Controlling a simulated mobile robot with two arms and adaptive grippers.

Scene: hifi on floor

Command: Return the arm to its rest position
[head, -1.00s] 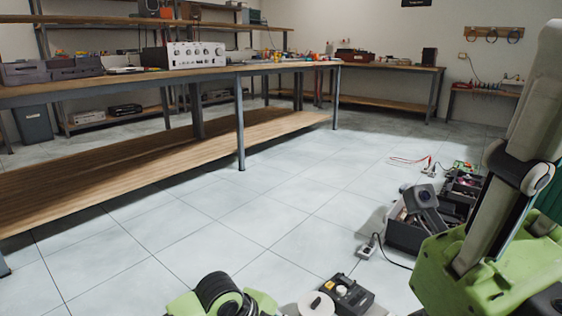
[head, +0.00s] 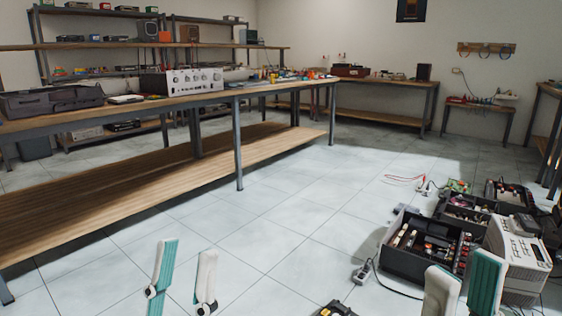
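My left gripper (head: 183,272) shows at the bottom left of the head view. Its two pale fingers, one with a teal pad facing me, stand upright and apart, with only floor between them. My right gripper (head: 464,284) shows at the bottom right, its two upright fingers also apart and no object visible between them. It overlaps the boxes and the pale instrument in the picture; its distance from them is hard to tell. Both arms behind the fingers are out of view.
Dark open boxes (head: 401,262) of parts, a pale instrument (head: 524,268) and a power strip (head: 361,273) with a cable lie on the floor at right. A small dark device (head: 337,308) is cut off below. A long workbench (head: 215,92) stands at left. The middle floor is clear.

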